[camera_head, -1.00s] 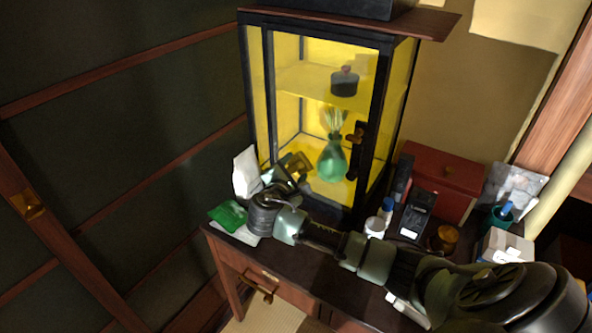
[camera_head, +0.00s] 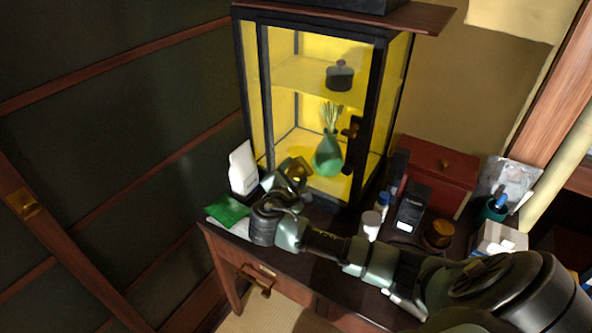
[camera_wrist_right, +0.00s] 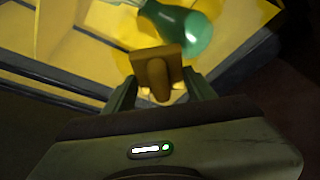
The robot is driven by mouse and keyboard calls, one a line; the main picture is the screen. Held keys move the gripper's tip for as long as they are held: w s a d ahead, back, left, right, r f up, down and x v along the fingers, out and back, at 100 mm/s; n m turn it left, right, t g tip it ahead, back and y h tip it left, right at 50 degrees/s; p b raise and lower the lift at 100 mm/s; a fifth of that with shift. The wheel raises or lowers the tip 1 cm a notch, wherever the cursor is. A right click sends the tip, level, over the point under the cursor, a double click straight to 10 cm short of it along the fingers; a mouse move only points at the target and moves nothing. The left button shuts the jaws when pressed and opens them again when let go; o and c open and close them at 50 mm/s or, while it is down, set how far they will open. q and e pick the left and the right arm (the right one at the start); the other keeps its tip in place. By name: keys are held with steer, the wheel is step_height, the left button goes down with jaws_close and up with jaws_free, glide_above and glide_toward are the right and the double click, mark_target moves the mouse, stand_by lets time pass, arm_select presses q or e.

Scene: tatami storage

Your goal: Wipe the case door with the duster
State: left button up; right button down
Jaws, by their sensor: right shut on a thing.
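The display case has a black-framed glass door (camera_head: 298,112) with a yellow-lit inside, a green vase behind it and a dark latch at its right edge. The door looks shut. My right gripper (camera_head: 286,184) is at the lower front of the door. It is shut on the duster (camera_head: 297,170), a small brown square block with a peg-like handle. In the right wrist view the duster (camera_wrist_right: 158,66) sits between the fingers, its block toward the glass. I cannot tell whether it touches the glass. My left gripper is not in view.
The case stands on a dark wooden desk (camera_head: 285,262). Right of the case are small bottles, a black box (camera_head: 412,208), a red drawer box (camera_head: 440,172) and a teal cup (camera_head: 494,209).

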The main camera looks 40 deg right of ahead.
steer(key=shift+s+a+p, duration=0.3)
steer(key=shift+a, duration=0.45)
steer(key=shift+s+a+p, duration=0.3)
steer(key=shift+s+a, duration=0.05)
steer(key=shift+a, duration=0.45)
steer(key=shift+s+a+p, duration=0.3)
steer(key=shift+a, duration=0.45)
steer(key=a+p, duration=0.1)
steer(key=s+a, duration=0.1)
steer(key=shift+a+p, duration=0.35)
steer(key=shift+p, duration=0.05)
steer(key=shift+s, duration=0.1)
